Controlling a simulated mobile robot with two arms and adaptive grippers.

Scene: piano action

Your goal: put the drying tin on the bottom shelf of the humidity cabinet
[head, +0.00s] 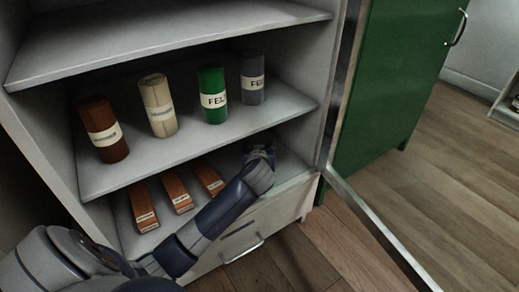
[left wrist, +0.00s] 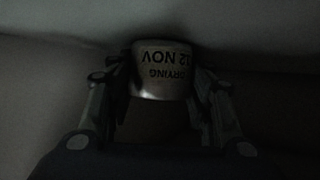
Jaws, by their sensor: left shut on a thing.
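The drying tin (left wrist: 162,72) is a pale metal can, its label upside down in the left wrist view and reading "DRYING" and "12 NOV". My left gripper (left wrist: 162,88) is shut on it, one finger at each side. In the head view my left gripper (head: 262,152) reaches into the right part of the lowest visible compartment of the open cabinet, above the bottom shelf (head: 287,168). The tin is hidden there behind the gripper and wrist. Whether it touches the shelf I cannot tell. My right gripper is not in view.
Several reddish-brown bars, such as this one (head: 178,192), lie on the bottom shelf left of my gripper. The middle shelf (head: 205,146) above holds several labelled rolls. The cabinet door (head: 375,228) stands open at right, near a green cupboard (head: 392,80). A drawer handle (head: 243,252) shows below.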

